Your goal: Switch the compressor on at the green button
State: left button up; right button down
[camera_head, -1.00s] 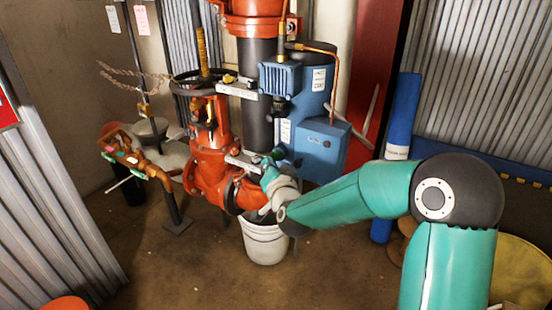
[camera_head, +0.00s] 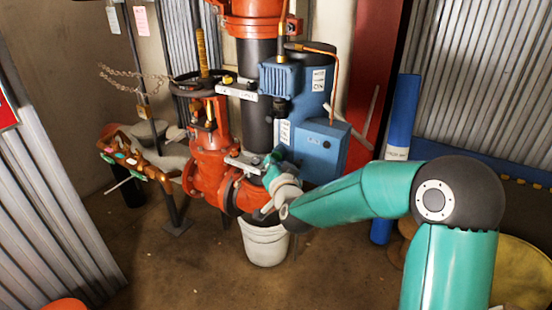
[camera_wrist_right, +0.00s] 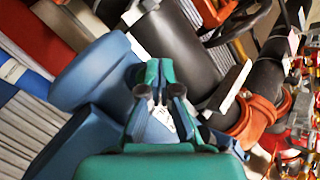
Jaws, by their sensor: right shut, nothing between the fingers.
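The blue compressor (camera_head: 322,142) is mounted beside the dark vertical pipe, with a finned blue motor (camera_head: 281,75) above and white labels. I cannot make out the green button in either view. My right gripper (camera_head: 275,157) is shut and empty, just in front of the compressor's lower left side by the pipe. In the right wrist view its fingers (camera_wrist_right: 160,95) point at the blue body (camera_wrist_right: 95,75), with a white label partly showing between and behind them. I cannot tell whether they touch it. My left gripper is not in view.
An orange valve (camera_head: 209,165) with a black handwheel (camera_head: 199,85) stands left of the gripper. A white bucket (camera_head: 265,243) is below it. A blue roll (camera_head: 402,115) leans at the right. Brass pipework (camera_head: 135,160) is at the left. Open floor lies in front.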

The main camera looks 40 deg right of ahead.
jog(key=shift+d, duration=0.1)
dwell(0.6)
jog(key=shift+w+d+b, duration=0.1)
jog(key=shift+d+b, duration=0.2)
jog(key=shift+b, duration=0.05)
jog(key=shift+a, duration=0.15)
jog(key=shift+s+a+r, duration=0.1)
jog(key=shift+s+a, duration=0.1)
jog(key=shift+a, duration=0.15)
jog(key=a, duration=0.1)
jog(key=s+a, duration=0.1)
jog(key=a, duration=0.1)
jog(key=s+a, duration=0.1)
jog(key=a, duration=0.1)
jog(key=shift+s+a+b, duration=0.15)
jog(key=shift+a+b, duration=0.05)
jog(key=shift+b, duration=0.2)
dwell(0.5)
